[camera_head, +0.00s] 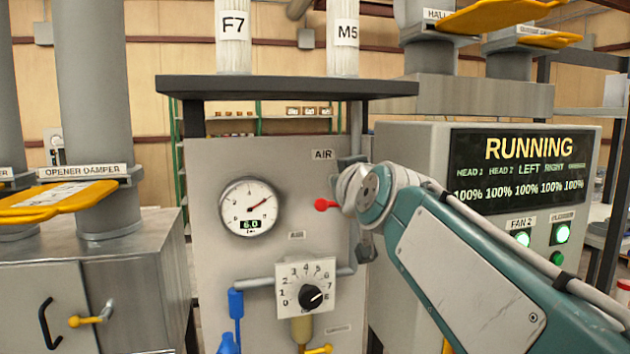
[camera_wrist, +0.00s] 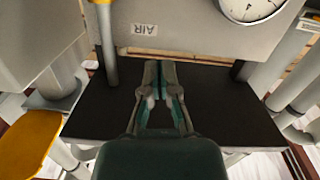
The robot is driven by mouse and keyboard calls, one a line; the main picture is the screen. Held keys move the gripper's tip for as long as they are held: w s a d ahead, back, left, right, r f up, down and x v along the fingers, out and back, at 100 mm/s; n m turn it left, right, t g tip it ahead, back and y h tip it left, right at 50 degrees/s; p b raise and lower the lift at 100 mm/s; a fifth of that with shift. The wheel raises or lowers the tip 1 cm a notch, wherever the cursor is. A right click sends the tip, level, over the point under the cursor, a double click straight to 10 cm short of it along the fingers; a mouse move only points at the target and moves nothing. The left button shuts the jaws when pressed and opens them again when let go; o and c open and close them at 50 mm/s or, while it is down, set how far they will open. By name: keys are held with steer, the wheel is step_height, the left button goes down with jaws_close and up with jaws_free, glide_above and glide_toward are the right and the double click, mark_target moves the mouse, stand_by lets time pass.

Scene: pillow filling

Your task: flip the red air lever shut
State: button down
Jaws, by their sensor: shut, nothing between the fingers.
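The red air lever (camera_head: 326,204) shows in the head view on the grey panel (camera_head: 215,290), below the AIR label (camera_head: 322,155). Its red end points left, and its right part is hidden behind my arm's wrist. The lever cannot be made out in the wrist view. My gripper (camera_wrist: 160,66) shows in the wrist view with its fingers together and empty, in front of the dark shelf (camera_wrist: 235,110). The upside-down AIR label (camera_wrist: 144,29) is just above the fingertips there. In the head view my fingers are hidden by my wrist, so contact with the lever cannot be told.
A round gauge (camera_head: 249,207) is left of the lever, and a numbered dial (camera_head: 306,286) is below it. A vertical pipe (camera_head: 355,128) runs down close to my wrist. The grey RUNNING display box (camera_head: 410,150) stands right, behind my arm.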

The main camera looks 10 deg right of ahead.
steer(key=s+f+g, duration=0.3)
steer(key=s+f, duration=0.5)
steer(key=f, duration=0.3)
steer(key=s+a+f+m+g, duration=0.1)
steer(key=s+f+g, duration=0.3)
steer(key=s+f, duration=0.4)
steer(key=s+f+m+g, duration=0.1)
steer(key=s+f+g, duration=0.3)
steer(key=s+f, duration=0.4)
step_height(320, 180, down, 6)
steer(key=shift+s+a+f, duration=0.25)
steer(key=shift+a, duration=0.15)
steer(key=shift+a, duration=0.1)
